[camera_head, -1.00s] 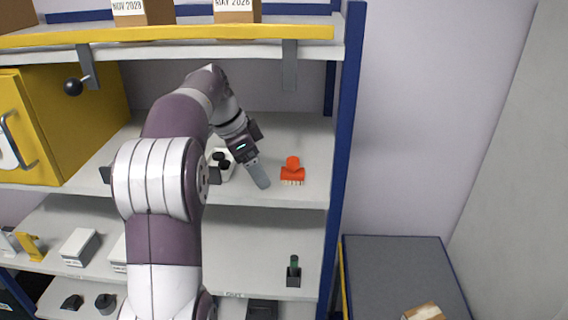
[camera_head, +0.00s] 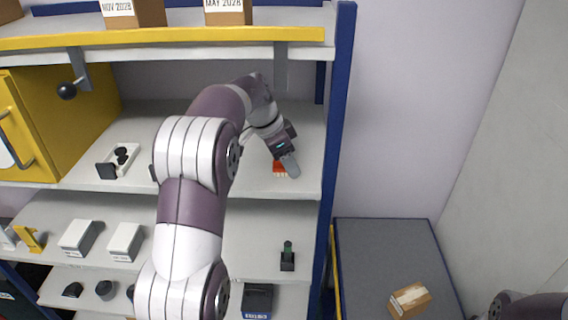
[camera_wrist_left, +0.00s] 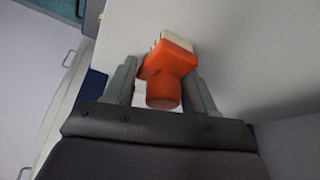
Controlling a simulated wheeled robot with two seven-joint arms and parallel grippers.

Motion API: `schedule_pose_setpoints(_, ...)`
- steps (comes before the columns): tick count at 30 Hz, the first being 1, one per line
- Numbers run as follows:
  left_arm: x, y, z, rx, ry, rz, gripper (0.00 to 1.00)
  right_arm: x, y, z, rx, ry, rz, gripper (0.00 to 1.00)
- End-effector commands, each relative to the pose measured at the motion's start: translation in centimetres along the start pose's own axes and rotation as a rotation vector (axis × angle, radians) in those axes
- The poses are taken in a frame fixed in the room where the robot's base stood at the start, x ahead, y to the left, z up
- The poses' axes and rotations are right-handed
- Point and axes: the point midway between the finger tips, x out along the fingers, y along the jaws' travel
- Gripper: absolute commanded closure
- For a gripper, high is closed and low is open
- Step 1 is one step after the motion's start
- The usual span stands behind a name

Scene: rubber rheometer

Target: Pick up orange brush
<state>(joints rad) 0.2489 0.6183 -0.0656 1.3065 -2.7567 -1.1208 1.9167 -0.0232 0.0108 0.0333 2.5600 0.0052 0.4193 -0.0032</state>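The orange brush (camera_head: 279,168) lies on the middle shelf (camera_head: 225,180) near its right end, partly hidden by my left gripper (camera_head: 290,164). In the left wrist view, the brush (camera_wrist_left: 168,72) has a rounded orange handle toward the gripper and pale bristles on the far side. The left gripper (camera_wrist_left: 163,78) is open there, with one finger on each side of the brush. Small gaps seem to show between the fingers and the handle. My right gripper is not in view; only part of an arm shows at the lower right.
A blue upright post (camera_head: 335,130) stands right of the brush. The yellow-edged upper shelf (camera_head: 180,40) holds boxes above. A white holder with black parts (camera_head: 118,160) and a yellow cabinet (camera_head: 70,120) are to the left. A grey surface with a carton (camera_head: 409,300) is lower right.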

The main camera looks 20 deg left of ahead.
Motion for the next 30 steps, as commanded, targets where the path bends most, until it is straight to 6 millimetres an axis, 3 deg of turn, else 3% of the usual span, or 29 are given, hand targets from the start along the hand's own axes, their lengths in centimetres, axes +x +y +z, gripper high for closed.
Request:
schedule_pose_setpoints(1,0.0,0.0,0.0,0.000,-0.001,0.000,0.68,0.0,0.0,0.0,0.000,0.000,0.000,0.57)
schedule_pose_setpoints(3,0.0,0.0,0.0,0.000,-0.001,0.001,0.90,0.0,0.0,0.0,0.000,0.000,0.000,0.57)
schedule_pose_setpoints(14,-0.1,0.0,0.0,0.000,0.000,0.000,0.90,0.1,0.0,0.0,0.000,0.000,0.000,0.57)
schedule_pose_setpoints(19,-1.2,-0.1,-0.6,0.002,0.002,-0.004,0.90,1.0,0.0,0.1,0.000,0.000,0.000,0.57)
schedule_pose_setpoints(23,-1.2,2.3,0.5,0.001,0.001,-0.001,0.90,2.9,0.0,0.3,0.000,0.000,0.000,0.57)
schedule_pose_setpoints(30,-2.1,8.9,3.2,0.002,0.002,-0.003,0.90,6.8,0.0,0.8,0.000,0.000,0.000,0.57)
